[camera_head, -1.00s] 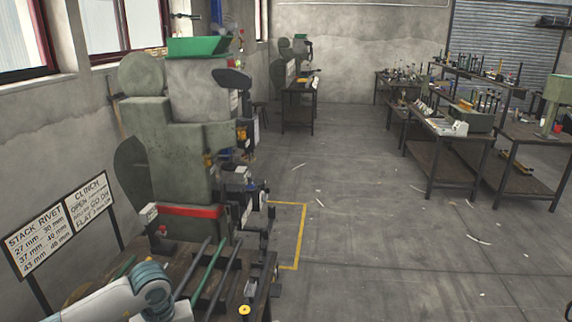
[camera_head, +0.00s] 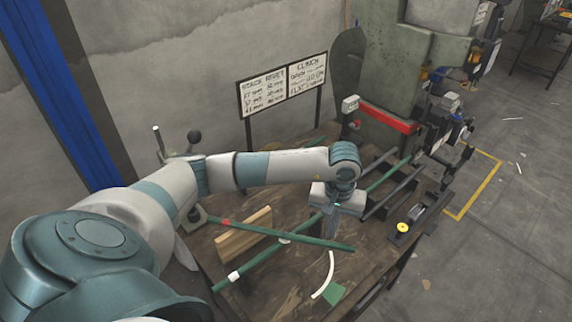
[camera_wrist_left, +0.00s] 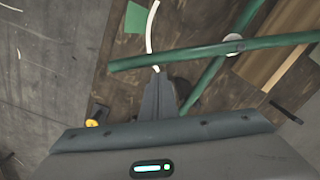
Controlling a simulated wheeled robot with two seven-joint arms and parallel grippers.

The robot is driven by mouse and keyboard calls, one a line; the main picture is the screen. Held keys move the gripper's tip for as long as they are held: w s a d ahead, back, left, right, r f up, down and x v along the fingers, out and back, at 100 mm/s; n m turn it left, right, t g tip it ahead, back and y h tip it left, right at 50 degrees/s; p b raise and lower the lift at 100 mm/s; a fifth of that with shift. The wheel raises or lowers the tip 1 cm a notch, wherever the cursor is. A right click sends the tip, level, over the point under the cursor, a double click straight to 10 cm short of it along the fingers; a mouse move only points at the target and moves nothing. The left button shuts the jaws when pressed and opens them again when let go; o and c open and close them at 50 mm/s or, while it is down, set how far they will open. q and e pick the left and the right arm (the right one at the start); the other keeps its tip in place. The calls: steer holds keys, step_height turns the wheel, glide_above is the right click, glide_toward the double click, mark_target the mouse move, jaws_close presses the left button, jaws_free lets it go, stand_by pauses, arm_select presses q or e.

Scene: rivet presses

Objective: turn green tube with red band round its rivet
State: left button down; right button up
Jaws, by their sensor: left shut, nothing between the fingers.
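The green tube with the red band (camera_head: 226,222) lies across the wooden bench in the head view, its free end at the right. A second green tube (camera_head: 258,262) with a white band crosses it diagonally. My left gripper (camera_head: 335,232) points down beside the banded tube, near its free end. In the left wrist view the shut, empty fingers (camera_wrist_left: 159,78) are close to this tube (camera_wrist_left: 185,50); whether they touch it I cannot tell. A white ring (camera_wrist_left: 232,43) shows near the crossing. The red band is outside the wrist view. My right gripper is out of view.
The green press (camera_head: 385,85) stands behind the bench, with dark rails (camera_head: 385,200) in front. A sign (camera_head: 283,85) stands at the back. A wooden block (camera_head: 243,232), a white curved strip (camera_head: 325,275) and a green patch (camera_head: 333,295) lie on the bench. Floor at right is open.

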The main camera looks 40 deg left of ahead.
mark_target(331, 242)
arm_select(q)
steer(key=shift+s+d+m+b, duration=0.6)
steer(key=shift+s+m+b, duration=0.3)
steer(key=shift+b, duration=0.15)
steer(key=shift+s+d+f+m+b, duration=0.2)
steer(key=shift+m+b, duration=0.1)
steer(key=shift+b, duration=0.2)
steer(key=shift+s, duration=0.15)
steer(key=shift+s+d+r+m, duration=0.1)
steer(key=shift+r+m, duration=0.05)
steer(key=shift+m, duration=0.15)
steer(key=shift+b, duration=0.35)
